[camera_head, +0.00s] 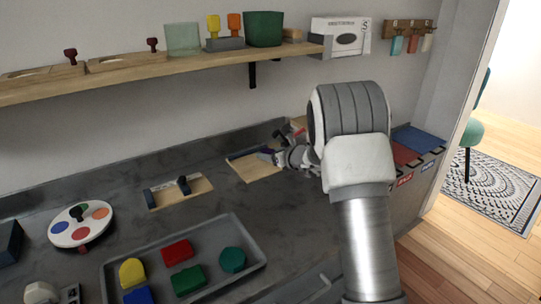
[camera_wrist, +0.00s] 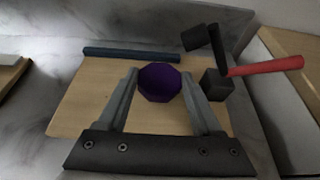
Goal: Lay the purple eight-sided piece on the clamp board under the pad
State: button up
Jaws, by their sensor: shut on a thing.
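The purple eight-sided piece (camera_wrist: 159,82) shows in the wrist view between the two fingers of my gripper (camera_wrist: 160,88), which is shut on it. The piece is above or at the clamp board (camera_wrist: 85,115); I cannot tell whether it touches the wood. The board is pale wood with a dark blue strip (camera_wrist: 130,54) along its far edge. The clamp's dark pad (camera_wrist: 195,38) is up and to the right of the piece, with a red handle (camera_wrist: 265,66) pointing right. In the head view my gripper (camera_head: 272,157) is over the clamp board (camera_head: 250,172), partly hidden by my arm.
A grey tray (camera_head: 258,255) with several coloured pieces lies at the front. A smaller wooden board (camera_head: 160,196) and a round paint-dotted disc (camera_head: 82,240) lie to the left. Red and blue mats (camera_head: 415,139) lie right of my arm. A loaded shelf (camera_head: 140,80) runs above.

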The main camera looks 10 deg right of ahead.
jog(key=shift+f, duration=0.1)
jog(key=o, duration=1.4)
jog(key=shift+o, duration=0.2)
